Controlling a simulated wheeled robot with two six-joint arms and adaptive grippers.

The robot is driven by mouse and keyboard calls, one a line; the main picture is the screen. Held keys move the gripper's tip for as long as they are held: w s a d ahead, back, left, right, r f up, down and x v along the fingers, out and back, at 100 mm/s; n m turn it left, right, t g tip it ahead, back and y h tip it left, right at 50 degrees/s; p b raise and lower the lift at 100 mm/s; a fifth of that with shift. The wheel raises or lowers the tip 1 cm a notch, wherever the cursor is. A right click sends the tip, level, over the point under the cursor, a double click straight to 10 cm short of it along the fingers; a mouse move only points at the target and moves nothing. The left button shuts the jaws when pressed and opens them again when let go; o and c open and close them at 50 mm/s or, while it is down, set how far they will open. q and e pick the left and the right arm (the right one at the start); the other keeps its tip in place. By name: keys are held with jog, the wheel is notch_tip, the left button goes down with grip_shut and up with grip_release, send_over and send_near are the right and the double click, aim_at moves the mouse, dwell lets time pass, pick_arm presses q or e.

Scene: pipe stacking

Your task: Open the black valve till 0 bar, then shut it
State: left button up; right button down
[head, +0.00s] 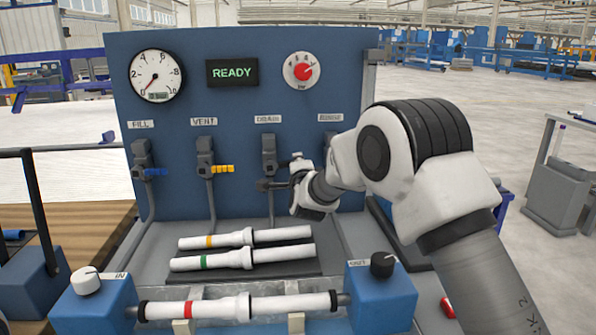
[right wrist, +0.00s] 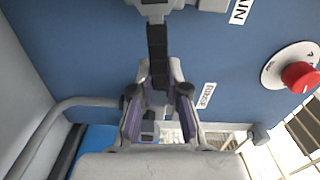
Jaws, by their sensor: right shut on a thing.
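The black valve (head: 268,150) is the one under the DRAIN label on the blue panel. Its black handle (head: 270,185) points right, toward my right gripper (head: 297,183). In the right wrist view, the black handle (right wrist: 158,50) runs down between the fingers of my right gripper (right wrist: 158,95), which is shut on its end. The fingertips are small in the head view and partly hidden. The round gauge (head: 157,76) has its needle pointing down-left, near 0; the exact reading is too small to tell. My left gripper is not in view.
A display (head: 232,72) reads READY, beside a red knob (head: 301,71). The blue-handled (head: 155,171) and yellow-handled (head: 222,169) valves are to the left. White pipes (head: 240,258) lie below, above a red-banded pipe (head: 215,307) between blue blocks. My right arm covers the panel's right side.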

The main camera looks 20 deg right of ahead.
jog(key=shift+f+m+b, duration=0.3)
jog(key=shift+m+b, duration=0.5)
jog(key=shift+r, duration=0.1)
jog(key=c, duration=1.5)
grip_release()
jog(key=o, duration=0.4)
jog(key=shift+w+a, duration=0.15)
jog(key=shift+w, duration=0.1)
jog(key=shift+c, duration=0.2)
jog(key=shift+w+a+f, duration=0.15)
jog(key=shift+f, duration=0.15)
jog(key=shift+s, duration=0.35)
jog(key=v, duration=1.1)
jog(key=shift+s, duration=0.2)
